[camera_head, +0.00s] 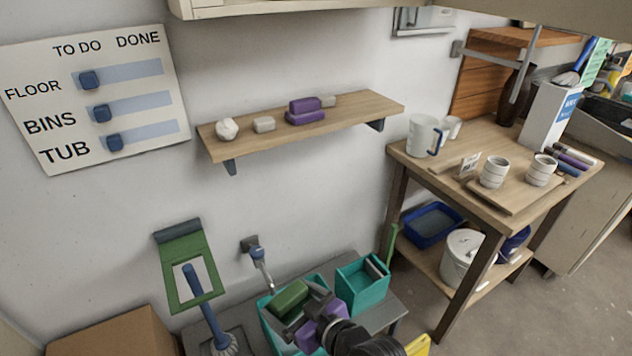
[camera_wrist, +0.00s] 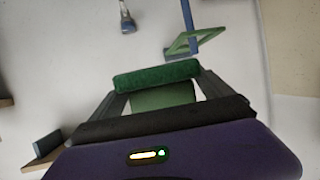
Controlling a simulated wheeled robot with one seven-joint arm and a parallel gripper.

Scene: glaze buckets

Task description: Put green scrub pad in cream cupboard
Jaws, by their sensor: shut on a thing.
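The green scrub pad (camera_head: 289,298) is between the fingers of my gripper (camera_head: 306,303), above the teal tub at the bottom middle of the head view. In the wrist view the pad (camera_wrist: 156,76) spans the gap between the two dark fingertips of my gripper (camera_wrist: 155,92), which is shut on it. A cream cabinet (camera_head: 260,7) shows only its lower edge at the top of the head view; its inside is hidden. I cannot tell for sure that it is the cream cupboard.
The teal tub (camera_head: 268,318) is under my gripper, with a smaller teal bin (camera_head: 361,288) to its right. A wall shelf (camera_head: 345,115) holds purple and pale blocks. A wooden table (camera_head: 430,170) with mugs stands at right. A cardboard box (camera_head: 115,335) is at lower left.

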